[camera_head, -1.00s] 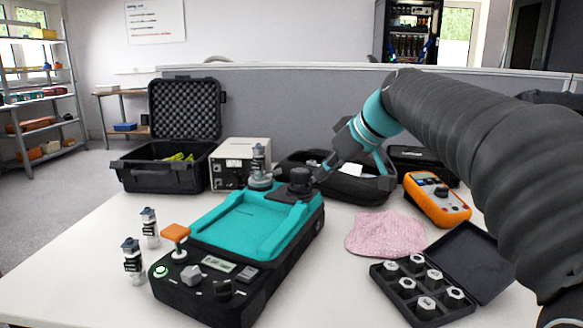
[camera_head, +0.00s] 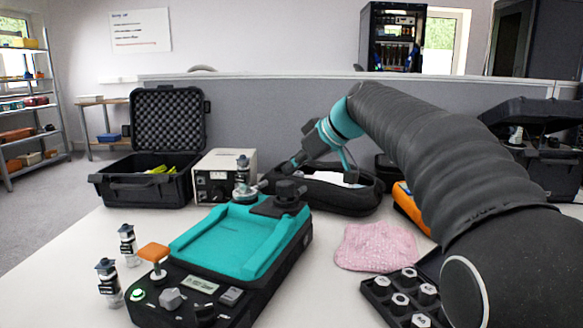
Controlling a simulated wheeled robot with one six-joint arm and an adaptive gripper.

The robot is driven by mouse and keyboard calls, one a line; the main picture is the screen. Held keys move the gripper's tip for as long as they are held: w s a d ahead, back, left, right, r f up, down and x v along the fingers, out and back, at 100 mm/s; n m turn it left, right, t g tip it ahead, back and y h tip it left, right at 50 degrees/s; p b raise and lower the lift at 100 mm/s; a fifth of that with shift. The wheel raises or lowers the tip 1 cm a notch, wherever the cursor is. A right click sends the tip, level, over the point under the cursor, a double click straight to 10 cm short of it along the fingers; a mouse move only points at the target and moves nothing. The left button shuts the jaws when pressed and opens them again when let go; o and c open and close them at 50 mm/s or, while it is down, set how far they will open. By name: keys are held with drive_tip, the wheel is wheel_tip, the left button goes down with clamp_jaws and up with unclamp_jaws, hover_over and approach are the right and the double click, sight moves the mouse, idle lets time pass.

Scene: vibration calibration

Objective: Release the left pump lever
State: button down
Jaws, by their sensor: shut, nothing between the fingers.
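The pump unit (camera_head: 262,268) is a black box with a teal tray top, on the white table left of centre. An orange-topped lever (camera_head: 154,252) stands at its front left corner. A dark knob (camera_head: 289,190) and a metal fitting with a dark cylinder (camera_head: 242,176) stand at its back end. My gripper (camera_head: 300,160) is shut and empty, above and behind the dark knob, far from the orange lever. Its fingertips are small and partly unclear against the black case behind.
Two small dark-capped sensors (camera_head: 109,283) (camera_head: 128,246) stand left of the unit. A pink cloth (camera_head: 375,247), a tray of hex adapters (camera_head: 379,297) and an orange meter (camera_head: 411,209) lie right. An open black case (camera_head: 144,188), a beige instrument (camera_head: 210,176) and a soft case (camera_head: 333,197) stand behind.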

sight(261, 185)
drive_tip(key=x, duration=0.7)
drive_tip(key=shift+f, duration=0.15)
drive_tip(key=shift+w+a, duration=0.1)
drive_tip(key=shift+a, duration=0.05)
